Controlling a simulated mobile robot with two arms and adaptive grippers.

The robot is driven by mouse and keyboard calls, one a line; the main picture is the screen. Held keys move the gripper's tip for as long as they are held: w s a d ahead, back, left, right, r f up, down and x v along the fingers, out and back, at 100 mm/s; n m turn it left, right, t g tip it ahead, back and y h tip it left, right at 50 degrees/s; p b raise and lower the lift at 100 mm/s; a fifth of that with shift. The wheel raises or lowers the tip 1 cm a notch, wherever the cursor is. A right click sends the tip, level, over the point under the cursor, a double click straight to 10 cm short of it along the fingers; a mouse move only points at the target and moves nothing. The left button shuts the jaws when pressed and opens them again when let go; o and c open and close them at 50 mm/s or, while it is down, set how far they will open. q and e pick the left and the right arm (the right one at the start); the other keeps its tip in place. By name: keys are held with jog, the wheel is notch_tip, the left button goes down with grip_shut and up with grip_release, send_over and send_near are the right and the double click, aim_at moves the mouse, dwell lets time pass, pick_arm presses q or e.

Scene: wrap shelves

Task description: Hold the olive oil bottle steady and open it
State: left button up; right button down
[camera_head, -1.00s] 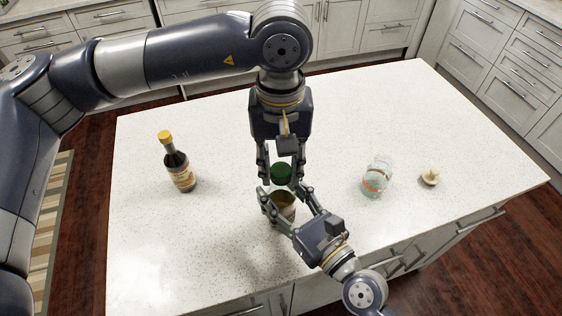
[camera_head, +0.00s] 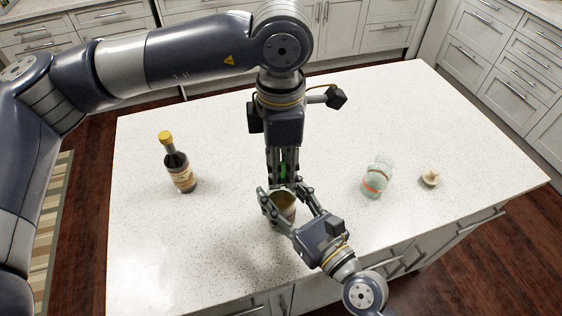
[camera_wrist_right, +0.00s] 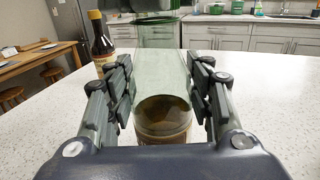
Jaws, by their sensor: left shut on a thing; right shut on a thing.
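The olive oil bottle (camera_head: 284,204) stands at the middle of the white counter. It is wide, greenish and clear, with amber liquid low inside, and looks upright in the right wrist view (camera_wrist_right: 160,70). My right gripper (camera_head: 281,206) is shut on its body from the front right, with a finger on each side. My left gripper (camera_head: 284,180) points down from above and is shut on the green cap (camera_head: 284,169), which its fingers mostly hide. I cannot tell whether the cap still touches the bottle.
A dark bottle with a yellow cap (camera_head: 180,170) stands to the left; it shows behind in the right wrist view (camera_wrist_right: 101,38). A clear glass jar (camera_head: 375,180) and a small pale stopper-like thing (camera_head: 431,178) are to the right. The counter (camera_head: 450,130) is otherwise clear.

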pick_arm(q)
jog(key=n, duration=0.6)
jog(key=shift+n, duration=0.3)
jog(key=n, duration=1.2)
jog(key=shift+r+n, duration=0.1)
jog(key=shift+n, duration=0.3)
jog(key=n, duration=0.5)
jog(key=shift+r, duration=0.2)
jog(key=shift+r, duration=0.9)
